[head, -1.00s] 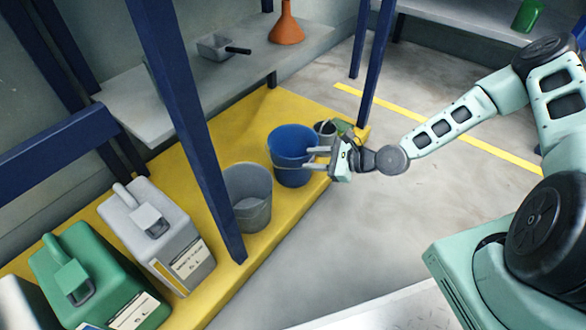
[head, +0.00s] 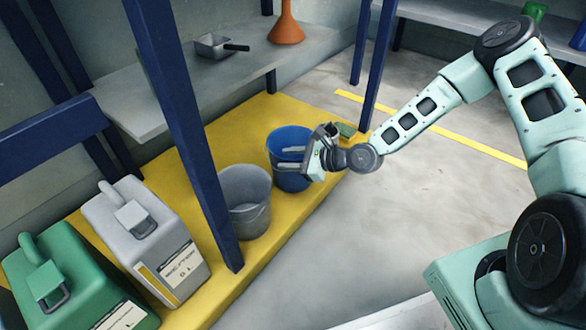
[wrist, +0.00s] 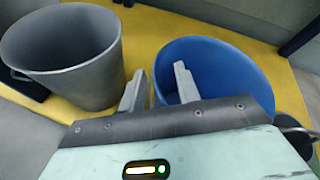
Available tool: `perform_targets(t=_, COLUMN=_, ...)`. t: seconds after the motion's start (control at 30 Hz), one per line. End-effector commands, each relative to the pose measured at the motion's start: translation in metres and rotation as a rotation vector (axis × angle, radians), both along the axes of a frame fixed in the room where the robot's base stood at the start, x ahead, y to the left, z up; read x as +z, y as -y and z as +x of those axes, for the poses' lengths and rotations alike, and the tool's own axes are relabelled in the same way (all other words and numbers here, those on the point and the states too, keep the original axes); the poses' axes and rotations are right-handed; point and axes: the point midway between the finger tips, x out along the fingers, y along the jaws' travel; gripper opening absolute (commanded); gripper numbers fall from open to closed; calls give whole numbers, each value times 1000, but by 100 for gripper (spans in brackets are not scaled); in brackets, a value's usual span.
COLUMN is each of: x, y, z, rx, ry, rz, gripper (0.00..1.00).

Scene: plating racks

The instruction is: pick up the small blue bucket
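The small blue bucket (head: 288,182) stands upright on the yellow platform (head: 262,118), beside a blue upright post. My gripper (head: 287,159) reaches it from the right, its two fingers apart across the bucket's near upper side. In the wrist view the blue bucket (wrist: 238,75) is right of centre. There one finger of my gripper (wrist: 159,88) overlaps the blue interior, and the other is left of the rim, between the buckets. The fingers look open with the rim between them; I cannot tell whether they touch it.
A grey bucket (head: 246,203) stands left of the blue one, also in the wrist view (wrist: 65,60). A blue post (head: 190,130) rises in front of the platform. A grey jug (head: 145,235) and a green jug (head: 65,280) stand further left. A shelf (head: 140,95) is behind. The floor at right is clear.

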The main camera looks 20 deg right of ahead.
Motion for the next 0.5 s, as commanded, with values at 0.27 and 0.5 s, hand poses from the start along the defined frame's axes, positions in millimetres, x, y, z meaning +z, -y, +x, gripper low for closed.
perform_targets(t=0.27, x=0, y=0, z=0, rx=1, ry=-1, rz=-1, gripper=0)
perform_targets(t=0.5, x=-1, y=1, z=-1, rx=1, ry=-3, rz=-1, gripper=0)
